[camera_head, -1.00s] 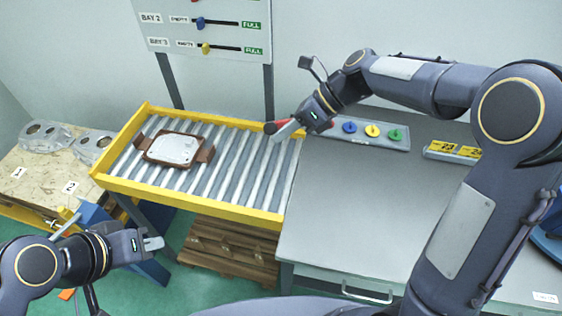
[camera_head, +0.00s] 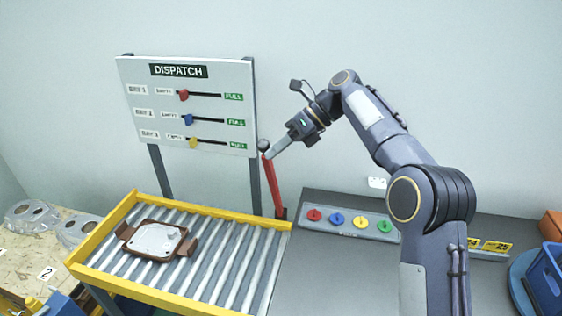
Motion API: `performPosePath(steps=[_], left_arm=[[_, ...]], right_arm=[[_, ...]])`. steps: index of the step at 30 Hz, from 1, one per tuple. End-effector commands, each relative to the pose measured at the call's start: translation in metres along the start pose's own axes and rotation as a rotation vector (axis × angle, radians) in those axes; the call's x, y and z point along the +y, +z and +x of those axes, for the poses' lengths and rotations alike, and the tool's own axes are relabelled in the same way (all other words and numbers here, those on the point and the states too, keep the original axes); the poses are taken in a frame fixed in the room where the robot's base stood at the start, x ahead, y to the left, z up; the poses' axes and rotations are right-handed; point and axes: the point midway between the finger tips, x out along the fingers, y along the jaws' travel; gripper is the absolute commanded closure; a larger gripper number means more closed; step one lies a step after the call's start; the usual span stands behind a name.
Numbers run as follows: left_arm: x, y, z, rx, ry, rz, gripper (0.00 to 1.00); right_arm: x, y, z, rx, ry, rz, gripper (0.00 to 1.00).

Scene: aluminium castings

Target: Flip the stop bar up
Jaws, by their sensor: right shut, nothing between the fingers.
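The stop bar (camera_head: 274,187) is red with a dark round knob at its top. It stands nearly upright at the right end of the roller conveyor (camera_head: 225,262), leaning slightly left, with its dark base by the table's back left corner. My right gripper (camera_head: 270,156) is shut and empty, with its fingertips right beside the bar's upper part, just below the knob. I cannot tell whether they touch. My left gripper is not in view.
A brown tray (camera_head: 128,231) with a pale casting (camera_head: 158,240) lies on the rollers. The dispatch board (camera_head: 187,105) stands behind the conveyor. A strip with coloured knobs (camera_head: 345,221) lies at the table's back edge. The grey table (camera_head: 330,275) in front of it is clear.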

Motion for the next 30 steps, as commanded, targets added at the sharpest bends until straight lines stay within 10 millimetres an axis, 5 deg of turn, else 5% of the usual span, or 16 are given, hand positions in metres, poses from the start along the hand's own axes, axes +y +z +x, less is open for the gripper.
performPosePath(steps=[30], left_arm=[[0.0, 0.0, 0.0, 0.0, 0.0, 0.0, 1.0]], right_arm=[[-0.004, 0.02, -0.005, -0.002, 0.0, -0.004, 1.0]])
